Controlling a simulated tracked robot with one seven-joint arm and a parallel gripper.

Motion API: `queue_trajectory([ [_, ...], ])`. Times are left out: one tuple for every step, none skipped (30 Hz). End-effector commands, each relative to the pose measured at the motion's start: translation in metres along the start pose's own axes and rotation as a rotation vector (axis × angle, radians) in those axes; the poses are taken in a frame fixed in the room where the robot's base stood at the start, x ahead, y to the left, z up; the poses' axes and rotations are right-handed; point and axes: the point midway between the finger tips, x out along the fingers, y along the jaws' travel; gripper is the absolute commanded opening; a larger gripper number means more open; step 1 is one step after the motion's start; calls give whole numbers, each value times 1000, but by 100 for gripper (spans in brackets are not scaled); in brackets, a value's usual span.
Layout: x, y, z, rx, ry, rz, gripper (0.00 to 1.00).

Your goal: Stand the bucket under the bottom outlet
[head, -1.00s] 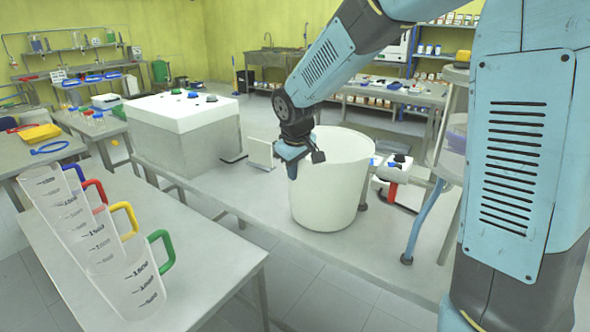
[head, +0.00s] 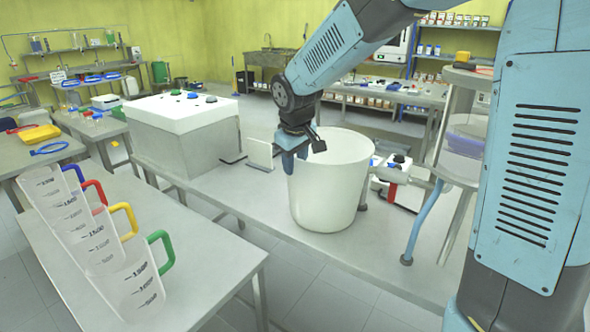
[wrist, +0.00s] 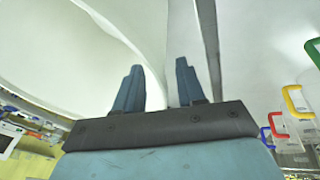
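The large white bucket (head: 335,195) stands upright on the grey bench (head: 232,188), right of centre in the head view. Its pale wall (wrist: 60,45) fills much of the upper left of the wrist view. My gripper (head: 290,165) points down at the bucket's left rim. In the wrist view my gripper (wrist: 160,80) has its two fingers apart, with the rim line running down between them. Whether either finger touches the wall I cannot tell. I cannot make out a bottom outlet; a glass vessel on a stand (head: 465,140) is partly hidden by my arm at right.
Several measuring jugs (head: 128,285) with coloured handles stand on the front left table. A large white-topped box (head: 180,112) and a small upright plate (head: 260,153) are left of the bucket. A white-and-red device (head: 393,172) and a blue stand leg (head: 424,220) are close on its right.

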Motion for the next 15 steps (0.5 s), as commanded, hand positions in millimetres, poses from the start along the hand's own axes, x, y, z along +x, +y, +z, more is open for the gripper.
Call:
queue_trajectory([
  [-11, 1, -1, 1, 5, 2, 39],
  [-18, 1, -1, 1, 4, 1, 39],
  [-25, 0, -1, 1, 4, 1, 39],
  [-32, 0, 0, 1, 4, 1, 39],
  [-37, 1, -1, 1, 4, 1, 39],
  [-44, 1, -1, 1, 4, 1, 39],
  [-50, 0, 0, 1, 3, 1, 39],
  [-55, 0, 0, 1, 4, 1, 39],
  [-61, 0, 0, 0, 3, 1, 39],
  [-65, 0, 0, 0, 3, 1, 39],
  [-69, 0, -1, 0, 3, 1, 39],
  [-73, 0, 0, 0, 2, 1, 39],
  [-76, 0, 0, 0, 1, 0, 39],
  [-79, 0, 0, 0, 2, 0, 39],
  [-82, 0, 0, 1, 2, 0, 39],
])
